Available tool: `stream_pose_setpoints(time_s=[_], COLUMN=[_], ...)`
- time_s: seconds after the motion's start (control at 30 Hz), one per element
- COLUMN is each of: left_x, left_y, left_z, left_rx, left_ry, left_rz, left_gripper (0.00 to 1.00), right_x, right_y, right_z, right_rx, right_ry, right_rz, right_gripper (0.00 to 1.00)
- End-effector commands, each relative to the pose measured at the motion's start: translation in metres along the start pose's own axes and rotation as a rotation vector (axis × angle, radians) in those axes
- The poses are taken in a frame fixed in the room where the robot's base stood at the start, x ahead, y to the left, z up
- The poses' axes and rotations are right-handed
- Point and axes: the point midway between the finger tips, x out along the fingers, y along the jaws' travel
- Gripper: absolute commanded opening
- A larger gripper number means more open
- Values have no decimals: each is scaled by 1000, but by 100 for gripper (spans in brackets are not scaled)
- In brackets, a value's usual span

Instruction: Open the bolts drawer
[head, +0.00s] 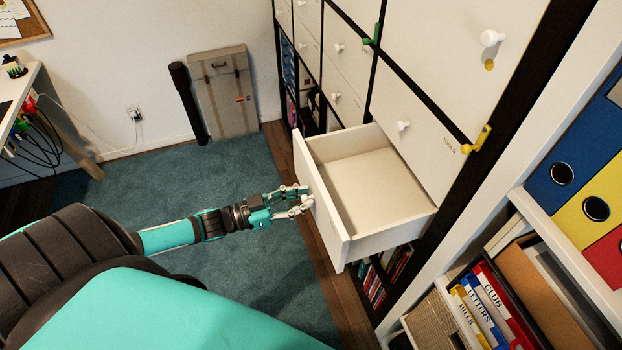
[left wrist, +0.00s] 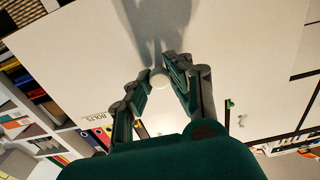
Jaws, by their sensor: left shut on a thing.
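The bolts drawer (head: 370,190) is pulled out from the shelf unit in the head view, and its inside looks empty. Its white front panel (left wrist: 215,40) fills much of the left wrist view, with a "BOLTS" label (left wrist: 97,118) at the lower left. My left gripper (head: 304,201) is in front of this panel, shut on the round white knob (left wrist: 159,78). The knob sits between the two fingertips in the left wrist view. My right gripper is not in view.
Closed white drawers with knobs stand above, including one labelled tools (head: 425,125). A yellow hook (head: 478,140) is on the frame. Shelves with coloured binders (head: 590,195) stand at the right. Teal carpet (head: 240,265) leaves free floor before the drawer.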

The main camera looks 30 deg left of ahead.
Motion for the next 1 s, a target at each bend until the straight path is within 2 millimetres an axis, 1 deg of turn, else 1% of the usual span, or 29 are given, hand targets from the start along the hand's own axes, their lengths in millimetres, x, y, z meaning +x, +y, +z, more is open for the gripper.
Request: stream_pose_setpoints(time_s=[0.27,0.3,0.5,0.87,1.0], left_x=[0,0,0,0,-10], left_y=[0,0,0,0,0], left_z=[0,0,0,0,1], left_rx=[1,1,0,0,1], left_ry=[1,1,1,0,-2], left_rz=[0,0,-1,-1,-1], left_gripper=[0,18,43,43,43], right_x=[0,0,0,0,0], right_y=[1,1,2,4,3], right_z=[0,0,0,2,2], right_rx=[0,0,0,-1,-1], right_ry=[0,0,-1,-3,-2], right_rz=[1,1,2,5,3], right_gripper=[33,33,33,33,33])
